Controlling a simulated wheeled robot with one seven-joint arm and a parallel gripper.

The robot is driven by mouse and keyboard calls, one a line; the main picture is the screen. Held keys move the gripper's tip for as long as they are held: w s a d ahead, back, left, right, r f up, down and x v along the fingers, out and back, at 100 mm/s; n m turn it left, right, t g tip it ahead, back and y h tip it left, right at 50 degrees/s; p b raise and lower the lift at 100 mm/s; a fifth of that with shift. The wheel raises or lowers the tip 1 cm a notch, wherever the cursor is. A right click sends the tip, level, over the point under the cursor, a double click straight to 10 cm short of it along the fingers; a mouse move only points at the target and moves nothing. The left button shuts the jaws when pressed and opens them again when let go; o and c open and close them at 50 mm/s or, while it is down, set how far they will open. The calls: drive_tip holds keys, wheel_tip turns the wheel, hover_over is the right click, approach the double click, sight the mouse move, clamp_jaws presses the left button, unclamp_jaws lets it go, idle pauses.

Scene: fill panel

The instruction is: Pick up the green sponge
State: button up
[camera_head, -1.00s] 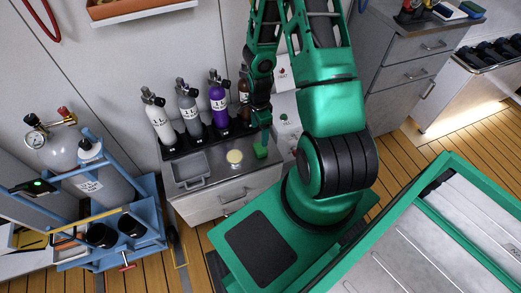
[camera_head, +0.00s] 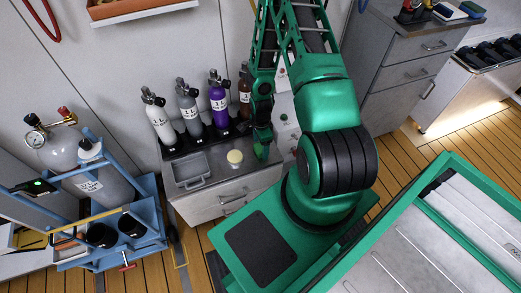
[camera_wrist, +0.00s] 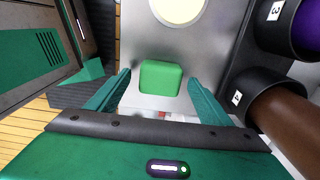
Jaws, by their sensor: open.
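The green sponge (camera_wrist: 160,77) is a small rounded block lying on the metal top of a cabinet (camera_wrist: 128,38). In the wrist view it shows between the two fingers of my gripper (camera_wrist: 158,84), which is open, with one finger on each side and a visible gap to each. In the head view my gripper (camera_head: 262,138) points down over the right part of the cabinet top and largely covers the sponge. I cannot tell from these views how far the fingertips are above the surface.
A round cream disc (camera_head: 235,157) lies just left of the sponge. A grey tray (camera_head: 190,170) is farther left. Several bottles, including a purple one (camera_head: 218,100), stand in a black rack behind. A blue cart (camera_head: 140,230) with cylinders is at left.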

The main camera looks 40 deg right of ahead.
sight(259, 149)
drive_tip(key=shift+f, duration=0.75)
drive_tip(key=c, duration=1.2)
drive_tip(key=shift+r, duration=0.15)
drive_tip(key=shift+r, duration=0.55)
drive_tip(key=r, duration=0.1)
drive_tip(key=a+r, duration=0.1)
drive_tip(key=r, duration=0.1)
drive_tip(key=shift+s+r, duration=0.1)
drive_tip(key=shift+r, duration=0.1)
drive_tip(key=s+a+r, duration=0.2)
drive_tip(key=a+r, duration=0.4)
drive_tip(key=a, duration=0.4)
drive_tip(key=shift+s+a+r, duration=0.15)
drive_tip(key=shift+s, duration=0.25)
